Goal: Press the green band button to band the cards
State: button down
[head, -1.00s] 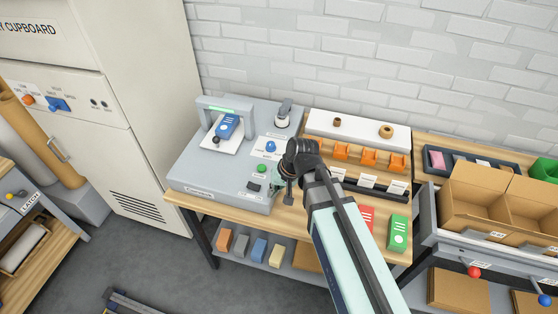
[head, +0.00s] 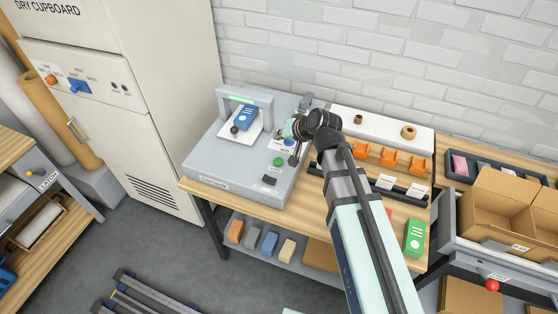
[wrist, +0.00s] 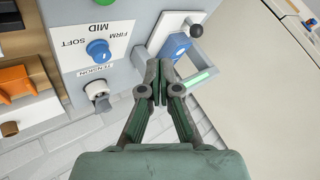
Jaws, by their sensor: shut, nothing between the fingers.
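The grey banding machine (head: 215,160) stands on the wooden bench. My gripper (head: 286,131) is shut and empty above the machine, behind the button. In the wrist view its fingertips (wrist: 160,90) lie between the blue tension knob (wrist: 97,48) and the arch. Their height above the surface is unclear.
A rack with orange holders (head: 389,158) stands right of the machine. A green box (head: 414,238) sits at the bench's right front. Open cartons (head: 490,215) are farther right. The dry cupboard (head: 130,110) stands to the left. Several coloured blocks sit on the lower shelf.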

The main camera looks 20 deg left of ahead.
aim_at(280, 161)
jog(key=shift+f, duration=0.15)
jog(key=shift+f+b, duration=2.7)
jog(key=shift+f, duration=1.6)
jog(key=shift+f, duration=0.1)
jog(key=shift+f+b, duration=0.35)
jog(key=shift+b, duration=0.1)
jog(key=shift+f+b, duration=0.45)
jog(key=shift+f, duration=0.05)
jog(key=shift+r, duration=0.1)
jog(key=shift+r+p, duration=0.55)
jog(key=shift+r, duration=0.35)
jog(key=shift+r+p, duration=1.35)
jog(key=shift+r, duration=1.15)
